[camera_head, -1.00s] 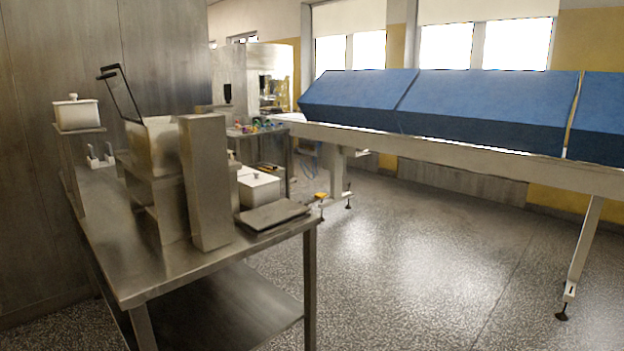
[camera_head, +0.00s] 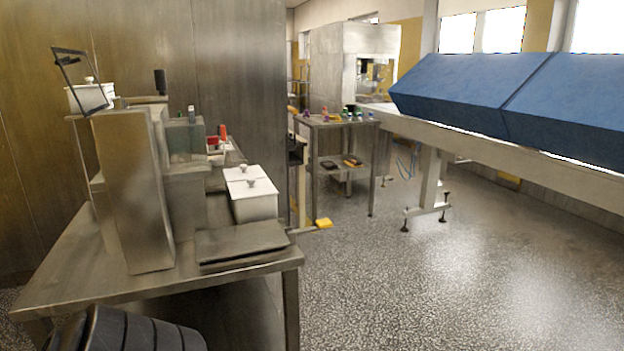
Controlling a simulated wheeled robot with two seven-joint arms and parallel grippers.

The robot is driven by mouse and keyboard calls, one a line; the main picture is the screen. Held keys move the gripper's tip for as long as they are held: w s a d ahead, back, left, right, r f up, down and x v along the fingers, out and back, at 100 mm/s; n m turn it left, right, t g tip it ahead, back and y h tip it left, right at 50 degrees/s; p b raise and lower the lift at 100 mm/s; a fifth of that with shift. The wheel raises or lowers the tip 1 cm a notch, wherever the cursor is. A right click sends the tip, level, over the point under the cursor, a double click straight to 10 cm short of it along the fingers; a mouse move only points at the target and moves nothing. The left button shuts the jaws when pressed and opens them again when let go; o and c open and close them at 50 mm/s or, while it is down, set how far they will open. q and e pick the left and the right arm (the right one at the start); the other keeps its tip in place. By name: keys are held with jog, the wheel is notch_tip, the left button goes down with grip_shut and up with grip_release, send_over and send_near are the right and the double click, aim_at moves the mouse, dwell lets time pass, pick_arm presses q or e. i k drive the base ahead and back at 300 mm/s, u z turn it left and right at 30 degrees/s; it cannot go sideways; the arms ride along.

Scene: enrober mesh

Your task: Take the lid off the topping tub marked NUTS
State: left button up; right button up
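A white rectangular tub (camera_head: 256,207) with a two-part white lid and small knobs stands on the steel table, behind a flat grey plate. A second white tub (camera_head: 91,98) with a knobbed lid stands raised at the far left, partly behind a thin black frame. No NUTS marking can be read on either tub, so I cannot tell which one is named. Both tubs look covered. Neither of my grippers is in view.
The steel table (camera_head: 72,285) carries a tall steel block (camera_head: 133,190) and the flat grey plate (camera_head: 240,243) near its right edge. A dark ribbed shape (camera_head: 128,331) sits at the lower left.

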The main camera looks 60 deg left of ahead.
aim_at(251, 188)
jog(key=i, duration=1.15)
jog(key=u, duration=2.55)
